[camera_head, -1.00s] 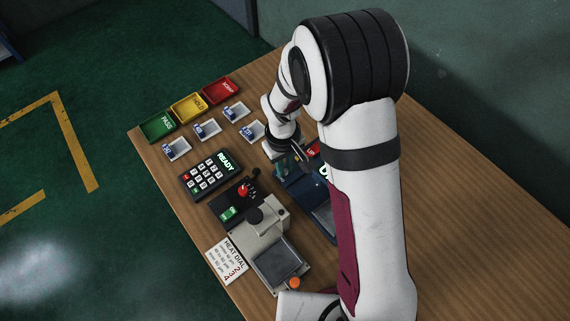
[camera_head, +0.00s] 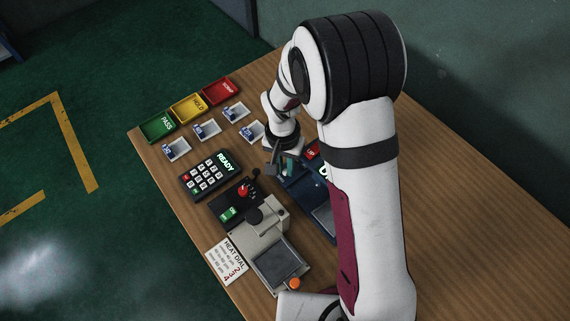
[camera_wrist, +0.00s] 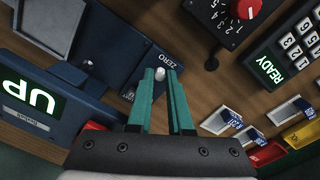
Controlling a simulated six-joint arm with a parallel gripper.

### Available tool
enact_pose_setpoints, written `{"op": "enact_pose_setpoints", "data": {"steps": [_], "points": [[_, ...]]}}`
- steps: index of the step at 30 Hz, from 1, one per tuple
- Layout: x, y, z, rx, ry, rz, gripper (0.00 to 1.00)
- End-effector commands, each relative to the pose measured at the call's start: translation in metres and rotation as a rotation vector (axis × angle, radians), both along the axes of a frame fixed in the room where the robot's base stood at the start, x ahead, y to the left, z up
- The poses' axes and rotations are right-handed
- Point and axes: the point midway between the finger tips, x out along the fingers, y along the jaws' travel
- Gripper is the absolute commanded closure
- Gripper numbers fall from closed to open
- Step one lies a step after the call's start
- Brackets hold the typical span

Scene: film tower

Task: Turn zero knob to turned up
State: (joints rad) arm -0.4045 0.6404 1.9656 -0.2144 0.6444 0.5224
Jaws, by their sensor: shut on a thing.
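The zero knob (camera_wrist: 159,74) is a small pale peg beside the ZERO label on a blue device (camera_wrist: 109,45), seen in the wrist view. My gripper (camera_wrist: 168,72) has its teal fingers close together at the knob, shut on it. The fingers cover part of the knob, and I cannot tell its angle. The device's display (camera_wrist: 38,100) shows UP in pale letters on dark green. In the head view my gripper (camera_head: 285,165) is over the far end of the blue device (camera_head: 305,190), and my arm hides much of that device.
A keypad (camera_head: 209,174) showing READY and a dark box with a red knob (camera_head: 243,190) stand left of the device. Several small white trays and a green tray (camera_head: 157,126), yellow tray (camera_head: 188,107) and red tray (camera_head: 220,91) lie beyond. The wooden table (camera_head: 450,200) is clear at right.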

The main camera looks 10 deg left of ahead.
Motion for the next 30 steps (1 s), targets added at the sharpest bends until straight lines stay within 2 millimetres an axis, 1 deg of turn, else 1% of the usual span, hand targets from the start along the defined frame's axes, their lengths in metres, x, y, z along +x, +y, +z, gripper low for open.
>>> {"op": "enact_pose_setpoints", "data": {"steps": [3, 9, 26, 27, 29, 30], "points": [[0.0002, -0.0002, 0.0006, 0.0, 0.0, -0.059, 1.0], [0.0002, -0.0002, 0.0006, 0.0, 0.0, -0.124, 1.0], [0.0002, -0.0002, 0.0006, 0.0, 0.0, -0.152, 1.0], [0.0002, -0.0002, 0.0006, 0.0, 0.0, -0.152, 0.8], [0.0003, -0.0002, 0.0005, 0.0, 0.0, -0.152, 0.69], [0.0003, -0.0002, 0.0004, 0.0, 0.0, -0.152, 0.62]]}}
